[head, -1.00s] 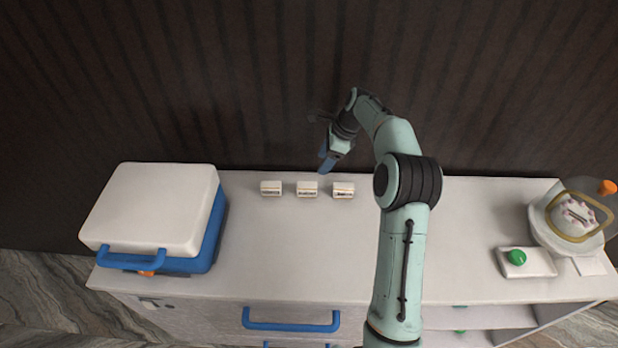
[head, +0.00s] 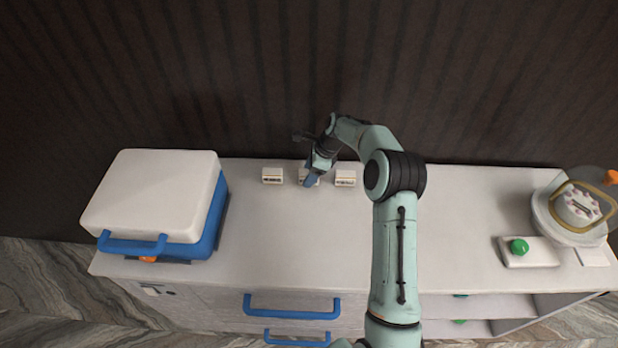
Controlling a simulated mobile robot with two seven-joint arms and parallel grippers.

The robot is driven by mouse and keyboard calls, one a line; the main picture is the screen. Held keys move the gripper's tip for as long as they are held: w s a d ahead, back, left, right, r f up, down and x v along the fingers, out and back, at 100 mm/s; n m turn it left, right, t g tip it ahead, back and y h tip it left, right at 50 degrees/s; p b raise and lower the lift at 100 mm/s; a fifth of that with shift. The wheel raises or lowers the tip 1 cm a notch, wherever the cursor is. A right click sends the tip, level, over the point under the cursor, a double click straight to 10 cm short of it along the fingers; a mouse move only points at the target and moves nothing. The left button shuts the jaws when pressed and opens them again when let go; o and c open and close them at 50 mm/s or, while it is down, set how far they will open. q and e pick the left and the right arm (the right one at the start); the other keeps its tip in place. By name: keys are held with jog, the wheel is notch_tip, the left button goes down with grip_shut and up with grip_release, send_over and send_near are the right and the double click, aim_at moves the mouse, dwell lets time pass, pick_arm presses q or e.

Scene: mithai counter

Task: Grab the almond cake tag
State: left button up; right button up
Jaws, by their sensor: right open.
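Three small white tags stand in a row near the back edge of the counter: a left tag (head: 272,175), a middle tag (head: 303,174) and a right tag (head: 345,177). Their printing is too small to read, so I cannot tell which is the almond cake tag. My left gripper is not in view.
A white and blue box (head: 155,195) with a blue handle stands at the left. At the right are a green button on a white block (head: 540,257) and a covered cake on a round stand (head: 556,236). The counter's middle (head: 290,245) is clear.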

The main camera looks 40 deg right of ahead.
jog(key=shift+w+a+f, duration=0.1)
jog(key=shift+w+f, duration=0.05)
jog(key=shift+f, duration=0.25)
jog(key=shift+c, duration=0.3)
jog(key=c, duration=1)
jog(key=shift+o, duration=0.2)
jog(key=shift+r, duration=0.15)
